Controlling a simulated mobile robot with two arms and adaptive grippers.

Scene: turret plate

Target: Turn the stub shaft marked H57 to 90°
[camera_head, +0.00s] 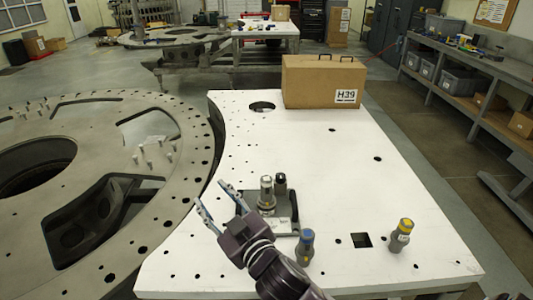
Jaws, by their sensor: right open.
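A small grey metal fixture (287,221) lies on the white table. A silver shaft (266,190) stands upright on it, with a dark, light-topped post (280,183) just behind and to the right. I cannot read an H57 mark anywhere, so I cannot tell for sure which part is the stub shaft. My right gripper (212,197) is open and empty. Its two fingers point up and left, over the table's curved left edge, left of the fixture and apart from the shaft. My right wrist hides the fixture's near left part. My left gripper is not in view.
On the white table (215,272) stand a blue-topped grey cylinder (306,248), a yellow-topped one (401,236) and a brown case (322,83) marked H39. A large turret plate (35,225) with openings lies left. The table's right middle is clear. A bench (470,75) stands far right.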

